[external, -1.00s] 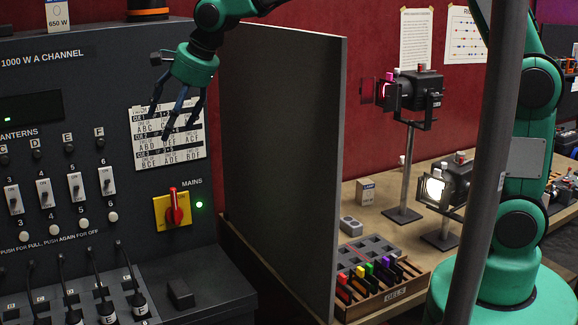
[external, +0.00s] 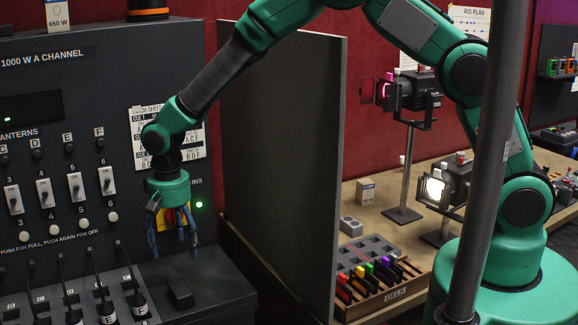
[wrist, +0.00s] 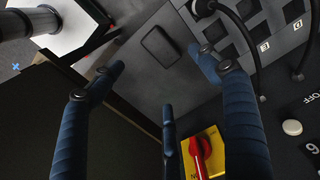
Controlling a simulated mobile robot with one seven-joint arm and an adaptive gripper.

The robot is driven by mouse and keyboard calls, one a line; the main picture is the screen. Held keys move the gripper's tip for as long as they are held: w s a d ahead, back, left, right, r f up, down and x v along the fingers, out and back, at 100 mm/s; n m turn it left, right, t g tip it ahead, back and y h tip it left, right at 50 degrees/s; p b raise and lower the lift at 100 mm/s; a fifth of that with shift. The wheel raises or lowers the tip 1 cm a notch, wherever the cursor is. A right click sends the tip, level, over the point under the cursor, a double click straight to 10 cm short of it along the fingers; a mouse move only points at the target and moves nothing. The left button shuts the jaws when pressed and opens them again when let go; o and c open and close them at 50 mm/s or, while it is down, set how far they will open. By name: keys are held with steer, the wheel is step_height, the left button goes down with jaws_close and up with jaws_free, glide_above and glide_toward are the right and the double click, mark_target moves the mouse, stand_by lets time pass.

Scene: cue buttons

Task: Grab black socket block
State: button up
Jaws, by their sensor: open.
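The black socket block (external: 180,293) sits on the grey ledge of the console, right of the row of plugs. It also shows in the wrist view (wrist: 160,45), above the middle, as a dark rounded rectangle. My gripper (external: 176,250) is open and empty, pointing down above the ledge, with its blue fingers apart and clear of the block. In the wrist view its fingertips (wrist: 163,75) spread around and below the block in the picture.
A red mains switch on a yellow plate (wrist: 200,150) is close to the fingers. Corded black plugs (external: 138,305) stand left of the block. A tall grey partition (external: 285,170) rises to the right. The ledge's right part (external: 225,285) is bare.

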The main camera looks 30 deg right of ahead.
mark_target(184, 286)
steer(key=shift+f, duration=0.15)
steer(key=shift+f+p, duration=0.5)
steer(key=shift+f, duration=3.7)
steer(key=shift+s+d+f+p, duration=0.15)
steer(key=shift+f+p, duration=0.5)
steer(key=shift+f, duration=1.95)
steer(key=c, duration=1.4)
